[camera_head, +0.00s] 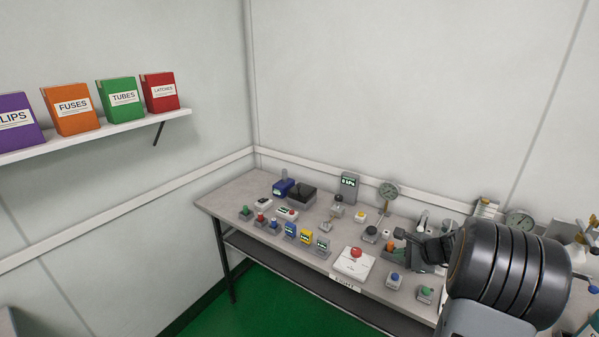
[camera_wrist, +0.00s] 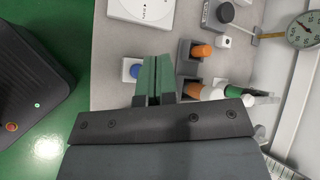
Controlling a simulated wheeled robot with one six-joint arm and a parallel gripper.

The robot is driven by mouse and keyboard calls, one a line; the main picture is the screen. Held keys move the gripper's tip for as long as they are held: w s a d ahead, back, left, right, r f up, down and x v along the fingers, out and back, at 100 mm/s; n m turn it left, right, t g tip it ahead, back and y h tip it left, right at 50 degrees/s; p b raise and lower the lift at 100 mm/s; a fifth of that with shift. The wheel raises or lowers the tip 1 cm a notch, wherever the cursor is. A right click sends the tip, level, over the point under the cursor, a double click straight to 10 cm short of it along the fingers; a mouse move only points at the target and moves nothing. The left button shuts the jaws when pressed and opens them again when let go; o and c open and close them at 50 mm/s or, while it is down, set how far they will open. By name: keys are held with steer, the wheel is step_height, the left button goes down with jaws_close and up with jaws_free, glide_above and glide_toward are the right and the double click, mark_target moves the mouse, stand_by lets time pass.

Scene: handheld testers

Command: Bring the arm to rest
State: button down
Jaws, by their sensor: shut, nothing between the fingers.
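My gripper (camera_head: 402,235) is at the end of my dark arm, over the right part of the workbench (camera_head: 238,190) in the head view. In the wrist view my gripper (camera_wrist: 156,62) shows two green-grey fingers side by side, shut with nothing between them. The fingers are over the bench top, close to a small device with a blue button (camera_wrist: 134,71). Part of that device is hidden behind them. My arm covers the right end of the bench in the head view.
Several testers crowd the bench, including a white box with a red button (camera_head: 355,253), a dial gauge (camera_head: 388,190) and a green-button box (camera_head: 425,293). Orange-topped pieces (camera_wrist: 201,51) stand right of the fingers. A shelf (camera_head: 150,119) with binders is at left; green floor (camera_head: 240,300) is clear.

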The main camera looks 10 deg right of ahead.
steer(key=s+a+n+g+p, duration=0.2)
steer(key=s+a+n+g, duration=0.3)
steer(key=s+a+n, duration=0.25)
steer(key=s+a+r+n+h+p, duration=0.2)
steer(key=s+a+r+n, duration=0.3)
steer(key=a+r+n, duration=0.2)
steer(key=s+a+r+n+h+p, duration=0.2)
steer(key=s+a+r+n+p, duration=0.1)
steer(key=s+a+r+n, duration=0.2)
steer(key=a+r+n, duration=0.2)
steer(key=a, duration=0.1)
steer(key=shift+a+r, duration=0.2)
stand_by(4.5)
